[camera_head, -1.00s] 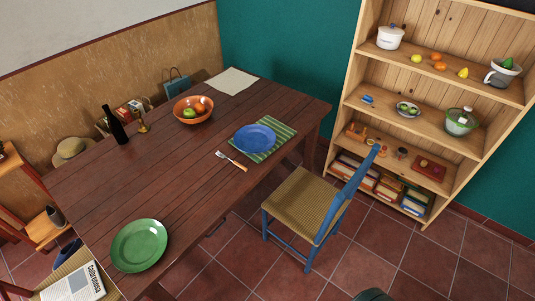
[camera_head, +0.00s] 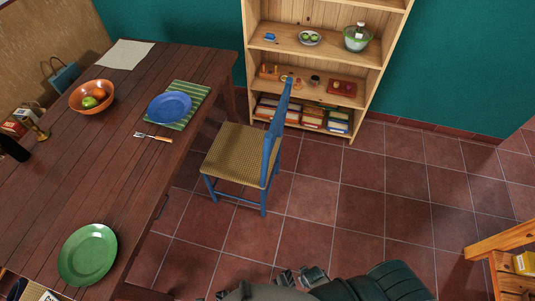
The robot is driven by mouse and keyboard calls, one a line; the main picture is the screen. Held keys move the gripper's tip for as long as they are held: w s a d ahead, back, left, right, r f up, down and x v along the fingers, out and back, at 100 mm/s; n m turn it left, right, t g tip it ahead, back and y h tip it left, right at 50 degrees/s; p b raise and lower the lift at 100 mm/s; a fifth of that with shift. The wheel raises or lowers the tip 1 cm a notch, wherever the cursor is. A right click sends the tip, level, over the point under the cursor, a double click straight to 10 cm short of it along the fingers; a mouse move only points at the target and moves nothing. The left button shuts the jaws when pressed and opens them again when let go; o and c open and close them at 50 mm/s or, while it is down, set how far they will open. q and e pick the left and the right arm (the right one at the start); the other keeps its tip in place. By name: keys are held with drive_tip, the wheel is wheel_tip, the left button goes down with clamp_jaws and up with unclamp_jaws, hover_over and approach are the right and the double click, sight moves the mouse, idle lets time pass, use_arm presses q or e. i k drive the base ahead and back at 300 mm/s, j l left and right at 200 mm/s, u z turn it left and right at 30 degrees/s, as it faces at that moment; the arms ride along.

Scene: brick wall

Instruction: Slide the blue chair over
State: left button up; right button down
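The blue chair (camera_head: 271,150) has a blue wooden frame and a woven tan seat (camera_head: 236,154). It stands upright on the tiled floor, right of the dark wooden table, with its seat side toward the table and its backrest to the right. A dark gripper (camera_head: 300,277), which I take to be my right one, shows at the bottom edge, well below the chair and apart from it. Its finger parts are small and partly cut off, so I cannot tell whether it is open. My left gripper is not identifiable in view.
The table (camera_head: 120,165) holds a green plate (camera_head: 87,255), a blue plate (camera_head: 169,107) on a striped mat and an orange fruit bowl (camera_head: 91,96). A wooden shelf (camera_head: 362,105) stands behind the chair. Orange wooden furniture (camera_head: 500,241) is at right. The floor right of the chair is clear.

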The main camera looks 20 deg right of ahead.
sight(245, 155)
drive_tip(key=z, duration=0.35)
drive_tip(key=l+u, duration=0.15)
drive_tip(key=u, duration=0.25)
drive_tip(key=i+l+u, duration=0.1)
drive_tip(key=l+u, duration=0.15)
drive_tip(key=u, duration=0.2)
drive_tip(key=l+u, duration=0.15)
drive_tip(key=u, duration=0.25)
drive_tip(key=l+u, duration=0.2)
drive_tip(key=u, duration=0.25)
drive_tip(key=l+u, duration=0.2)
drive_tip(key=u, duration=0.2)
drive_tip(key=k+l+u, duration=0.1)
drive_tip(key=u, duration=0.3)
